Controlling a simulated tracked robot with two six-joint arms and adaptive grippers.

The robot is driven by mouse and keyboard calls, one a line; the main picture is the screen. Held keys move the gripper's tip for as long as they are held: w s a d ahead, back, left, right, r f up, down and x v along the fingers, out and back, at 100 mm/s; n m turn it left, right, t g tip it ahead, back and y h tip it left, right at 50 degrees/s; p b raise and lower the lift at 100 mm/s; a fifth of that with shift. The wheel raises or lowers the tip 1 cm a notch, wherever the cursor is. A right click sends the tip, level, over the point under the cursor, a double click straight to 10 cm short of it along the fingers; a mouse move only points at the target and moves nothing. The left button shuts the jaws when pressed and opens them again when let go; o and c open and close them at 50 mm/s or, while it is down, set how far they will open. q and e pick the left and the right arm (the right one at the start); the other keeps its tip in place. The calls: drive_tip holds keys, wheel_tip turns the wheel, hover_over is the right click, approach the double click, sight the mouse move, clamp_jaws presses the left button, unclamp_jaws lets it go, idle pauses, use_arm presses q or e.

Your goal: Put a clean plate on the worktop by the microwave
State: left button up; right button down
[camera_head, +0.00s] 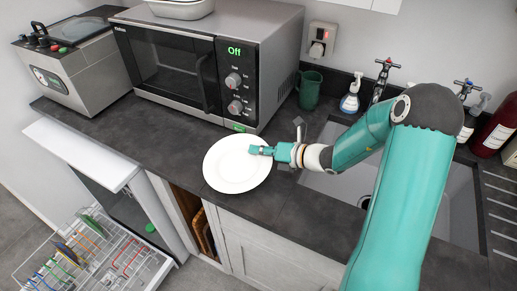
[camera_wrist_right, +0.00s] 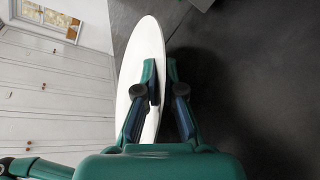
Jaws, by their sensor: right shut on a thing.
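A white round plate (camera_head: 228,172) is over the front edge of the dark worktop (camera_head: 128,128), in front of the microwave (camera_head: 170,72) and a little to its right. My right gripper (camera_head: 262,150) is shut on the plate's right rim. In the right wrist view the plate (camera_wrist_right: 143,48) shows as a narrow white shape, held between the fingers of the gripper (camera_wrist_right: 160,72). I cannot tell whether the plate touches the worktop. The microwave is closed and its display reads "Off". My left gripper is not in view.
An open dishwasher with a rack (camera_head: 95,255) is at lower left. A green mug (camera_head: 310,90), a soap bottle (camera_head: 350,100) and a sink (camera_head: 345,185) are to the right. A steel appliance (camera_head: 75,75) stands left of the microwave. Worktop before the microwave is clear.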

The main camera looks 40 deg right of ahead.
drive_tip(key=c, duration=1.2)
unclamp_jaws()
drive_tip(key=shift+s, duration=0.15)
drive_tip(key=v, duration=1.1)
drive_tip(key=shift+s+d, duration=0.2)
drive_tip(key=shift+s, duration=0.2)
